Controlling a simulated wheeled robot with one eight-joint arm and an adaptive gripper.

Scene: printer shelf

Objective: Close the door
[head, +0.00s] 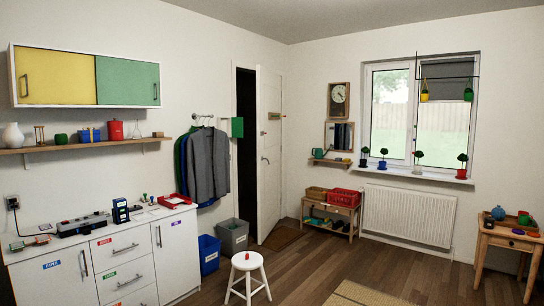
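The white door (269,160) stands ajar at the back left corner of the room, hinged on its right side. A dark gap (246,150) shows between the door's left edge and the left side of the frame. My gripper is not in view.
A white stool (247,262) stands on the floor in front of the door area. Grey (233,236) and blue (209,254) bins stand left of the doorway, below hanging jackets (206,164). A low shoe rack (330,217) is to the right. Open wooden floor lies in the middle.

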